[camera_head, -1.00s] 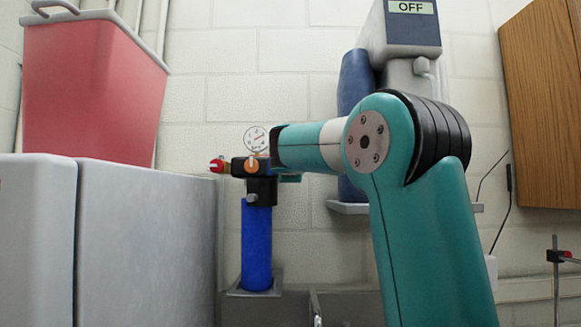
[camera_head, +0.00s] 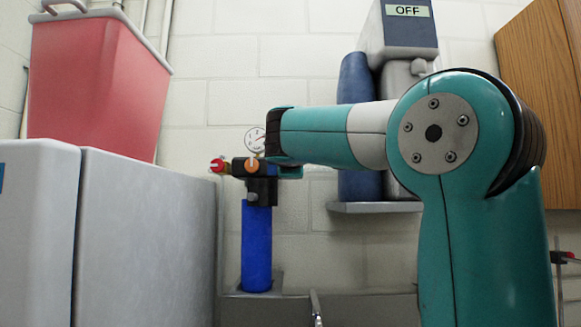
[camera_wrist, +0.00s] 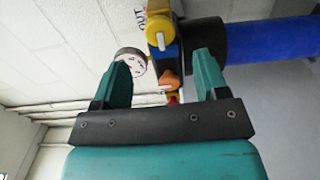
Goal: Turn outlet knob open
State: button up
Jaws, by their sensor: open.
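A black and brass valve head (camera_head: 262,189) sits on an upright blue cylinder (camera_head: 257,245) in the head view. It has a round gauge (camera_head: 256,139), an orange knob (camera_head: 251,165) in front and a red knob (camera_head: 217,165) at left. The wrist view shows the orange knob (camera_wrist: 169,80), a yellow knob (camera_wrist: 160,30) beside "OUT" lettering, and the gauge (camera_wrist: 131,62). My gripper (camera_wrist: 160,62) is open, with fingers spread either side of the orange knob in that view. Contact cannot be told. My arm's end hides the valve's right side in the head view.
A grey cabinet (camera_head: 150,240) stands at left with a red bin (camera_head: 95,85) on it. A grey device marked OFF (camera_head: 408,30) is on the wall, above a shelf (camera_head: 375,207). A wooden cupboard (camera_head: 545,110) is at right. Wall space around the cylinder is clear.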

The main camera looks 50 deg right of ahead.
jog(key=b+v, duration=0.2)
jog(key=v, duration=0.8)
jog(key=shift+d, duration=0.1)
